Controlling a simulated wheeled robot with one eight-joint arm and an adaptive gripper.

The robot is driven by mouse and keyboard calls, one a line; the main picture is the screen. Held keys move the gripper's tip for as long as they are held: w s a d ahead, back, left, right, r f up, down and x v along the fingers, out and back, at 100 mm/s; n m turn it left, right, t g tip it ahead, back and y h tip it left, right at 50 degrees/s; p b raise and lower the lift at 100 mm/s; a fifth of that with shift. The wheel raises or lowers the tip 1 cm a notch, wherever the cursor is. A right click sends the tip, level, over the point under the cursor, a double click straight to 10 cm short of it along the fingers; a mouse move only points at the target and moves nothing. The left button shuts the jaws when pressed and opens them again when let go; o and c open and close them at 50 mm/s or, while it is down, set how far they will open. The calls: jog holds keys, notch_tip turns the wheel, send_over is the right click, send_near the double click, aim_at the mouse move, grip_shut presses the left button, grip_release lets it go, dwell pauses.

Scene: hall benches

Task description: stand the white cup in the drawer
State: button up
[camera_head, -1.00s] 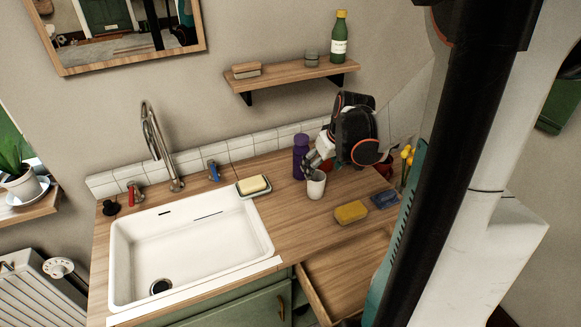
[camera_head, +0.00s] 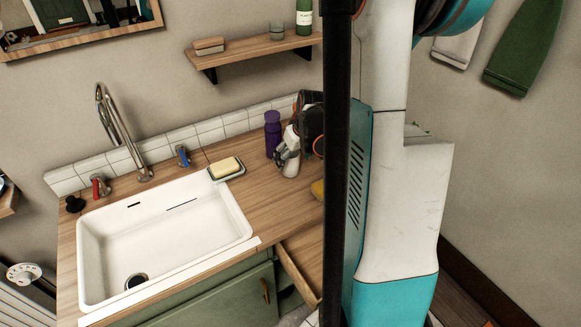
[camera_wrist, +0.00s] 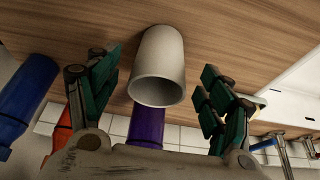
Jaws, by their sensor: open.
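The white cup (camera_head: 291,168) stands upright on the wooden counter, beside the purple bottle. My gripper (camera_head: 286,154) is at the cup, partly covering it. In the wrist view the cup (camera_wrist: 172,52) is between the two spread green-padded fingers of my gripper (camera_wrist: 160,92), with a visible gap on each side. The fingers are open and not closed on it. The drawer (camera_head: 299,275) below the counter is pulled open, to the right of the green cabinet door; my own arm column hides most of it.
The purple bottle (camera_head: 272,134) stands close behind the cup. A soap dish (camera_head: 228,174) and the white sink (camera_head: 165,240) are to the left. A wall shelf (camera_head: 250,55) hangs above.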

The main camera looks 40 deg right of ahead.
jog(key=b+x, duration=0.1)
jog(key=x, duration=0.2)
jog(key=shift+w+f, duration=0.15)
jog(key=shift+f, duration=0.15)
jog(key=shift+r, duration=0.1)
jog(key=c, duration=1.3)
jog(key=shift+r, duration=0.1)
